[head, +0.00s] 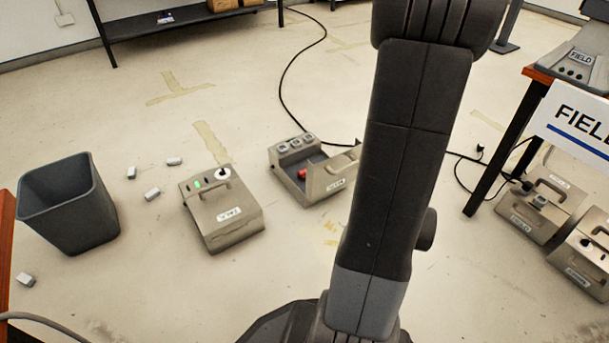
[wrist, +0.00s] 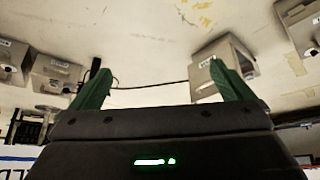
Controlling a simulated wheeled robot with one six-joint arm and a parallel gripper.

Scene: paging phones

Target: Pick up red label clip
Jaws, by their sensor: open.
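A small red piece (head: 302,174), which looks like the red label clip, shows inside an open grey-beige case (head: 336,180) on the floor in the head view. The case's raised wall or lid partly blocks the view in. In the wrist view, my gripper (wrist: 160,66) has two green fingers spread wide with nothing between them. No red shows there. My gripper itself is not seen in the head view, only my arm.
A closed case with a green light (head: 222,215) stands left of the open case. A grey bin (head: 70,205) and several small white blocks lie further left. More cases (head: 540,212) sit by a table at right. A black cable (head: 283,75) crosses the floor.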

